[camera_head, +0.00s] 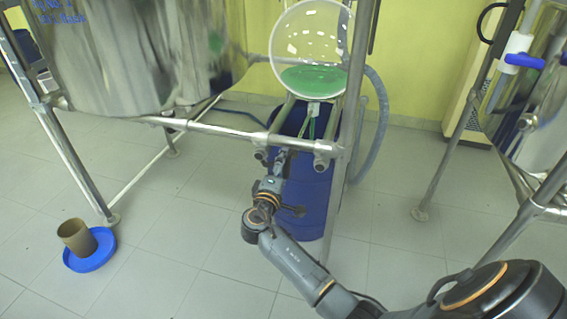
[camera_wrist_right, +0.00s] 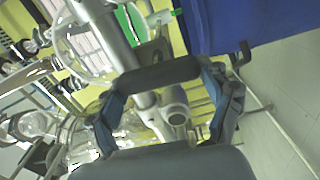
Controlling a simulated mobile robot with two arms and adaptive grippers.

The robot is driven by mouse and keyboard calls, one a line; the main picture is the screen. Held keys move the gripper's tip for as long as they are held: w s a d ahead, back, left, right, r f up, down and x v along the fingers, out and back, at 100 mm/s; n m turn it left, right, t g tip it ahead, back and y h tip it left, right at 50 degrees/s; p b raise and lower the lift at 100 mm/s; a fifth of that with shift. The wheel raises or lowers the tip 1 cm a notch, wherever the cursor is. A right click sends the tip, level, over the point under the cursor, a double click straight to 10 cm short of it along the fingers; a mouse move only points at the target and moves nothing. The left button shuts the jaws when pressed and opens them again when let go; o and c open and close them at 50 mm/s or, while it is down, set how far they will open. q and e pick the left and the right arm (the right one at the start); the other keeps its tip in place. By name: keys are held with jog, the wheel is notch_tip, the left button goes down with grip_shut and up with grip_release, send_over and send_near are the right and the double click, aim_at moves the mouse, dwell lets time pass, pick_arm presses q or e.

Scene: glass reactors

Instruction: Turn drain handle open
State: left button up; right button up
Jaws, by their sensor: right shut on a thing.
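A round glass vessel (camera_head: 310,48) with green liquid in its bottom hangs in a steel frame. Its white drain outlet (camera_head: 314,106) is below it, with green tubing under that. My right gripper (camera_head: 281,156) is at the frame's horizontal bar, below and left of the outlet. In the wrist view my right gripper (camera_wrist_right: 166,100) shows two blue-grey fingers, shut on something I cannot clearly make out. An open steel pipe end (camera_wrist_right: 176,106) shows between the fingers. A small green-and-white fitting (camera_wrist_right: 165,17) is beyond them. I cannot clearly pick out the drain handle. My left gripper is not in view.
A blue drum (camera_head: 305,195) stands under the glass vessel, close beside my right arm. The steel frame bar (camera_head: 215,128) crosses at the gripper. A blue dish (camera_head: 90,254) with a brown cup (camera_head: 76,236) lies on the floor at left. Much tiled floor is clear.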

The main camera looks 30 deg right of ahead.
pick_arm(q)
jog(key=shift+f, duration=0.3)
pick_arm(e)
jog(key=o, duration=1.1)
jog(key=v, duration=1.2)
